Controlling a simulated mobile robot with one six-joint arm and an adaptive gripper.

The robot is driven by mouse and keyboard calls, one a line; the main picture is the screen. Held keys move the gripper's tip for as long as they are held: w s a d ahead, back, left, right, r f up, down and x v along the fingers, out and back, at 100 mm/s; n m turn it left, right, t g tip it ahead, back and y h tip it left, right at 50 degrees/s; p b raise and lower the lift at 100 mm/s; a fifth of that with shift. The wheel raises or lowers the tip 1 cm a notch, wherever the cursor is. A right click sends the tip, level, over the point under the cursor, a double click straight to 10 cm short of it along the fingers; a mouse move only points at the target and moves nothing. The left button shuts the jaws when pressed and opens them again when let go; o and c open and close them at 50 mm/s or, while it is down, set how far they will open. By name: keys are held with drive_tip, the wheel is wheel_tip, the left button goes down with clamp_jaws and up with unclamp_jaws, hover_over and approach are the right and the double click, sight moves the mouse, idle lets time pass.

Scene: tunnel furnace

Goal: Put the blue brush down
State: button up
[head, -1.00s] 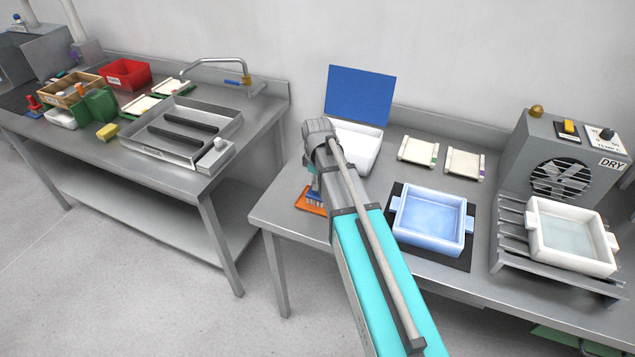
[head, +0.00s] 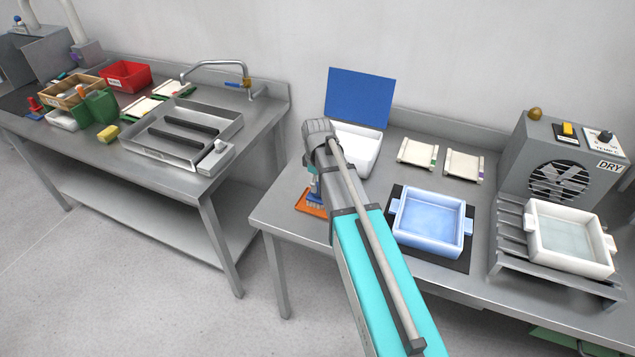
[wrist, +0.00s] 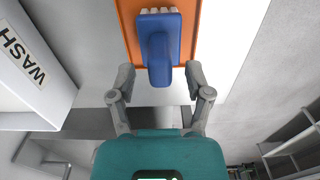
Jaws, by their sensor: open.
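The blue brush (wrist: 160,45) lies over the orange mat (wrist: 130,14) in the wrist view, its pale bristles at the top edge and its handle towards me. My gripper (wrist: 161,78) is open, with one finger on each side of the handle's end and a gap showing on both sides.
A white bin marked WASH (wrist: 30,65) stands close on the left in the wrist view. The blue basin (head: 430,220) on a dark mat and the white basin (head: 570,238) on a rack stand to the right. The table's front edge is close to the orange mat.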

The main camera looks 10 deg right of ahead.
wheel_tip(320, 180, up, 11)
drive_tip(key=p, duration=1)
drive_tip(key=shift+r+p, duration=0.15)
drive_tip(key=shift+p, duration=0.25)
idle(0.4)
drive_tip(key=s+m, duration=1)
drive_tip(key=s, duration=0.6)
drive_tip(key=shift+m, duration=0.4)
wheel_tip(320, 180, down, 3)
drive_tip(key=b, duration=0.3)
